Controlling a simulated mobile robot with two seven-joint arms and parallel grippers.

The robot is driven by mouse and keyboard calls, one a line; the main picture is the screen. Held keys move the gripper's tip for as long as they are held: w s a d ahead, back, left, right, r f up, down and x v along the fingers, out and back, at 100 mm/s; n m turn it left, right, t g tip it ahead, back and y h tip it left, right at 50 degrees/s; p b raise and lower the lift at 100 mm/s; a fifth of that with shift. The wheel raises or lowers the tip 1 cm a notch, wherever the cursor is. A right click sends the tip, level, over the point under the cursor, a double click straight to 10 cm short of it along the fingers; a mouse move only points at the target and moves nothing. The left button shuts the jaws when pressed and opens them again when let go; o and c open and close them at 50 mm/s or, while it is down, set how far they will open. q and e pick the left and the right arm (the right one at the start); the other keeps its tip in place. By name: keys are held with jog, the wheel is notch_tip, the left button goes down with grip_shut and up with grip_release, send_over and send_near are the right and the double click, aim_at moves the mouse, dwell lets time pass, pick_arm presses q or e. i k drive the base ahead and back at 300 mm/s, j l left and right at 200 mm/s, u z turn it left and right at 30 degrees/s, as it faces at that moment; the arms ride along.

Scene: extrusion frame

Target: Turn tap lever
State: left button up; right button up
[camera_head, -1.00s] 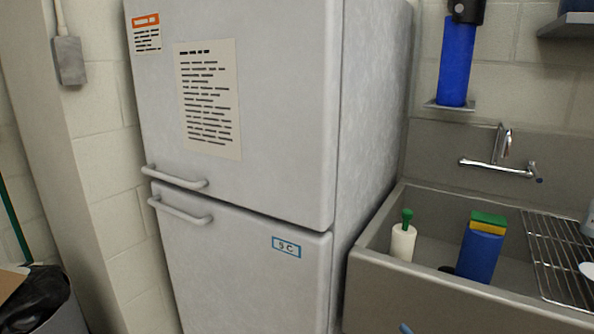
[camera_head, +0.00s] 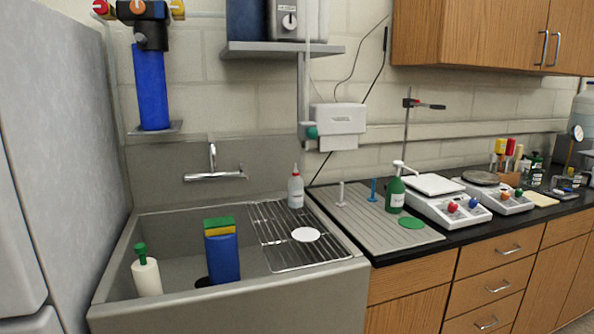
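The tap (camera_head: 213,164) is mounted on the grey back panel above the sink. It has an upright curved spout and a horizontal bar with ends to the left and right. Its lever is too small to make out clearly; the right end of the bar (camera_head: 240,174) is slightly darker. The sink (camera_head: 180,225) is a wide grey basin. Neither of my grippers shows in the head view.
In the sink are a white bottle (camera_head: 147,278) with a green top and a blue holder (camera_head: 223,259) with a sponge. A wire rack (camera_head: 280,225) covers the sink's right side. A fridge (camera_head: 50,150) stands left. The counter carries balances (camera_head: 440,207).

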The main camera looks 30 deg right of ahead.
aim_at(243, 165)
jog(key=z, duration=0.75)
jog(key=l, duration=0.15)
jog(key=i, duration=0.05)
